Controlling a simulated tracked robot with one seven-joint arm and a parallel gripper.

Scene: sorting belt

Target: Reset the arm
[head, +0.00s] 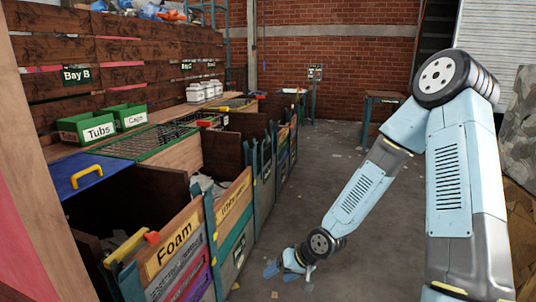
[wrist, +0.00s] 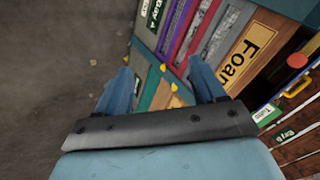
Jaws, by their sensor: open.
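My arm reaches down from the right side of the head view, bent at the elbow. My gripper (head: 287,267) is low over the grey concrete floor, just right of the row of bins. In the wrist view my gripper (wrist: 163,88) shows two blue fingers spread apart. It is open, and nothing shows held between the fingers. Beyond them is the front of the bin labelled Foam (wrist: 245,55), which also shows in the head view (head: 178,243).
Several wooden bins line the left, below a bench with green Tubs (head: 88,130) and Caps (head: 125,118) boxes. A blue lid with a yellow handle (head: 85,178) lies at the near end. The floor (head: 310,190) is mostly open, with small scraps. A brick wall (head: 340,60) closes the back.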

